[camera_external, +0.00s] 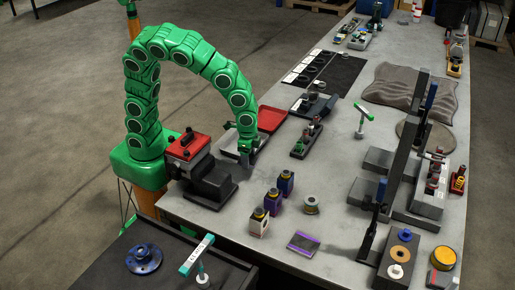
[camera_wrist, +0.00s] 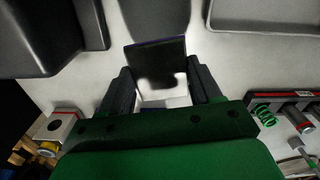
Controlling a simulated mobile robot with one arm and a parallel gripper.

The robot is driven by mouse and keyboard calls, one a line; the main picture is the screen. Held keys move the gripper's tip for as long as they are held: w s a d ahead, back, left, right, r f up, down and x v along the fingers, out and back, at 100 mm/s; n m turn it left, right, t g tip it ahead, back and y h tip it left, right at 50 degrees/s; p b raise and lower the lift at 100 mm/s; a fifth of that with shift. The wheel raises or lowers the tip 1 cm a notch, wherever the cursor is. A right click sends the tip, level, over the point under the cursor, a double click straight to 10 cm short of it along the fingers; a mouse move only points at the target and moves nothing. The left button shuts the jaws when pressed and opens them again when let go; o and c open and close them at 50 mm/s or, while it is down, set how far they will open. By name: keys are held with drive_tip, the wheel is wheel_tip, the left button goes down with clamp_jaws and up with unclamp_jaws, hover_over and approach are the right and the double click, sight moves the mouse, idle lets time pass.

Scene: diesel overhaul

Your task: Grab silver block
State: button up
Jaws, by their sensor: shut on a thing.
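My gripper (camera_external: 247,150) hangs low over the near left part of the grey workbench, at the end of the green arm. In the wrist view its two dark fingers (camera_wrist: 160,74) stand on either side of a squarish, shiny metal block (camera_wrist: 158,58), the silver block. The fingers are closed on its sides. The block's face mirrors dark and bright patches. In the external view the block is mostly hidden by the gripper, and I cannot tell whether it touches the bench or a tray.
A red-and-black vise (camera_external: 190,150) stands left of my gripper. A red tray (camera_external: 271,119) and a black rack with green springs (camera_external: 305,140) lie to the right. Purple-and-black boxes (camera_external: 286,183) and a white box (camera_external: 259,222) stand nearer the camera. Bare bench (camera_external: 335,170) lies right of them.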

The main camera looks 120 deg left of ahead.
drive_tip(key=s+r, duration=0.2)
drive_tip(key=r, duration=0.1)
drive_tip(key=shift+s+d+r, duration=0.15)
drive_tip(key=shift+s+d, duration=0.05)
drive_tip(key=shift+s, duration=0.2)
drive_tip(key=s+r, duration=0.3)
drive_tip(key=s, duration=0.5)
drive_tip(key=shift+s+d+r, duration=0.25)
drive_tip(key=shift+d+r, duration=0.05)
drive_tip(key=shift+d, duration=0.1)
